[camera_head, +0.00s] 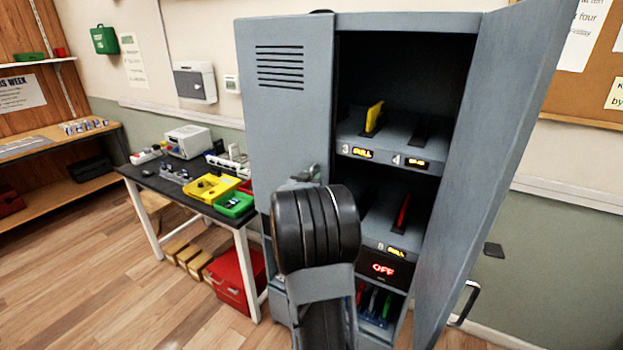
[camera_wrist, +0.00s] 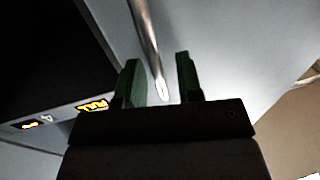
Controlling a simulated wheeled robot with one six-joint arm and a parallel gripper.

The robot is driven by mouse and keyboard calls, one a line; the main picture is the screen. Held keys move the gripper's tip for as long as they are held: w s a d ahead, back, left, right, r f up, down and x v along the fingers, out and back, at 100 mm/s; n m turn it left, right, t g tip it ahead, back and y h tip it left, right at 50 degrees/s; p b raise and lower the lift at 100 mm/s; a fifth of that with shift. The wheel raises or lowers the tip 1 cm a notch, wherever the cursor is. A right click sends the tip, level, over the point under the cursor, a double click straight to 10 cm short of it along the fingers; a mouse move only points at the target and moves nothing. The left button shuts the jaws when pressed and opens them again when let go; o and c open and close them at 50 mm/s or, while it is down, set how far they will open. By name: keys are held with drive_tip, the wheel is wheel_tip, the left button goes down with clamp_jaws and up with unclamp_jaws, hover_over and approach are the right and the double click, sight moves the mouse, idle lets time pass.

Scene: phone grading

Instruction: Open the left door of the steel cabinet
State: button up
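The grey steel cabinet (camera_head: 405,20) stands ahead. Its left door (camera_head: 290,125), with vent slots near the top, looks shut. It also shows in the wrist view (camera_wrist: 225,40). Its right door (camera_head: 497,150) stands wide open. In the wrist view, a metal bar handle (camera_wrist: 149,40) runs down to between the two green fingers of my gripper (camera_wrist: 160,78). The fingers are apart, with gaps visible beside the bar, so my gripper is open around its end. In the head view my arm covers most of the handle area and the gripper.
Inside the cabinet, lit slots hold a yellow phone (camera_head: 374,114) and a red one (camera_head: 402,213). The open right door's handle (camera_head: 464,303) juts out low at right. A dark-topped table (camera_head: 150,180) with trays stands left of the cabinet, a red bin (camera_head: 232,280) beneath it.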

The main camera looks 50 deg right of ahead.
idle(0.3)
clamp_jaws()
idle(0.4)
